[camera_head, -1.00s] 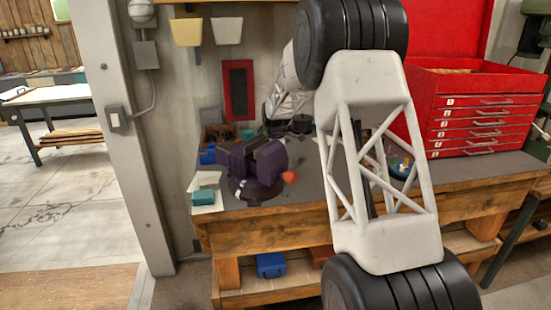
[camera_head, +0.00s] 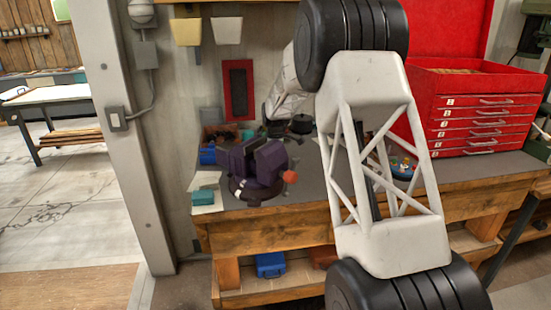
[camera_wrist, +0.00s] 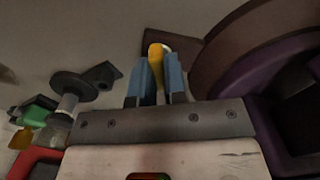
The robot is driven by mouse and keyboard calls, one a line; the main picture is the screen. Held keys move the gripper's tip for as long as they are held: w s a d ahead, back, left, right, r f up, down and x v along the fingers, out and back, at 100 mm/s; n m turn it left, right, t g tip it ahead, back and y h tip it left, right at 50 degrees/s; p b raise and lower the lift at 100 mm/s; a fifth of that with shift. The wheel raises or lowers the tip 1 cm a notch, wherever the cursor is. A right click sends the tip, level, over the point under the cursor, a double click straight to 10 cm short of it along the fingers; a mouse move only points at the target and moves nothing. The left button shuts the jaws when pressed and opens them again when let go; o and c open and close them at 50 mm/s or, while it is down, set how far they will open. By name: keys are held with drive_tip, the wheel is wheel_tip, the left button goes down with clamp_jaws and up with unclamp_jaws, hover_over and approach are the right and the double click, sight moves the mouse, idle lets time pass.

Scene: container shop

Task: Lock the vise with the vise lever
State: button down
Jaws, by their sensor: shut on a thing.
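The purple vise (camera_head: 268,163) stands on the left part of the workbench, on a dark round base. A red-orange ball (camera_head: 290,177) shows at its right side, apparently the knob of the vise lever. In the wrist view my gripper (camera_wrist: 158,78) is shut on a yellow-orange rounded piece (camera_wrist: 157,52), which looks like an end of the vise lever. The rest of that piece is hidden between the blue-grey fingers. The purple and brown body of the vise (camera_wrist: 235,65) fills the right side, close to the fingers. In the head view my gripper cannot be made out.
A red tool chest (camera_head: 480,120) stands at the right on the workbench (camera_head: 300,215). A blue bin (camera_head: 208,156) is behind the vise, and a teal block (camera_head: 203,197) lies at its left. In the wrist view a dark disc (camera_wrist: 73,85) stands left of the fingers.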

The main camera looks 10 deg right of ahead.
drive_tip(key=m, duration=0.5)
drive_tip(key=shift+m, duration=2.5)
drive_tip(key=shift+r, duration=0.1)
drive_tip(key=c, duration=1.2)
unclamp_jaws()
drive_tip(key=shift+o, duration=0.2)
drive_tip(key=shift+r, duration=3.85)
